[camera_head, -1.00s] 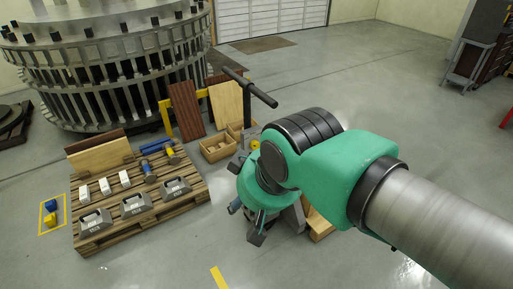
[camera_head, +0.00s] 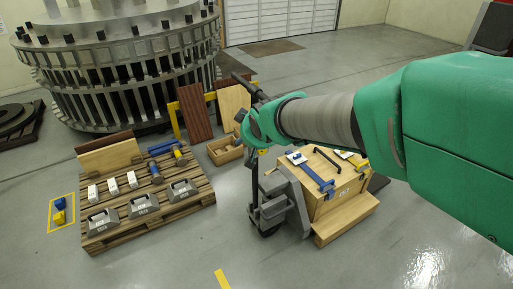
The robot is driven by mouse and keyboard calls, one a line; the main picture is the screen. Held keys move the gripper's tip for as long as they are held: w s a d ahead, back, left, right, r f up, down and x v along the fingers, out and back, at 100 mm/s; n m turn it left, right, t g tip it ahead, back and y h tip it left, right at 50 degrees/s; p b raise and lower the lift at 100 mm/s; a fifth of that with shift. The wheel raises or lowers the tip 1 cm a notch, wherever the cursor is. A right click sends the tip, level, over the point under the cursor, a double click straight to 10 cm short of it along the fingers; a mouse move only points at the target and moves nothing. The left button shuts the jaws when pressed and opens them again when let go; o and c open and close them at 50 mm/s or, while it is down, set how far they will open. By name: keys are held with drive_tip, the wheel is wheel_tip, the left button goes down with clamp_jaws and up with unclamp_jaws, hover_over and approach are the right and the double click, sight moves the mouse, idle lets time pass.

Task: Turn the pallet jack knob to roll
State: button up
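The pallet jack (camera_head: 292,207) stands right of centre, a grey body with a dark upright and a black T-shaped handle (camera_head: 246,86). A wooden crate rests on it. Its knob cannot be made out; the area below the handle is partly covered by my arm. My green wrist (camera_head: 268,121) is at the jack's upright, just below the handle. My gripper's fingers are hidden behind the wrist or blend into the dark handle, so neither their opening nor any contact with the knob can be told.
A pallet (camera_head: 150,222) with grey blocks and tools stands to the left. Behind are boards (camera_head: 196,112), an open wooden box (camera_head: 222,158) and a large turret ring. Floor in front is clear.

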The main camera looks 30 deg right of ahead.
drive_tip(key=w+d+f+n+t+p, duration=0.2)
drive_tip(key=w+d+f+t, duration=0.2)
drive_tip(key=w+d+f, duration=1.2)
drive_tip(key=d+f+t+y+p, duration=0.2)
drive_tip(key=d+f, duration=0.2)
drive_tip(key=f, duration=0.4)
drive_tip(key=t+y+p, duration=0.1)
drive_tip(key=t, duration=0.2)
approach(263, 152)
drive_tip(key=s, duration=0.5)
drive_tip(key=shift+s+m, duration=0.1)
drive_tip(key=shift+m, duration=0.2)
drive_tip(key=w+b, duration=0.2)
drive_tip(key=w, duration=1.2)
drive_tip(key=shift+s, duration=0.1)
drive_tip(key=shift+c, duration=0.5)
drive_tip(key=c, duration=1)
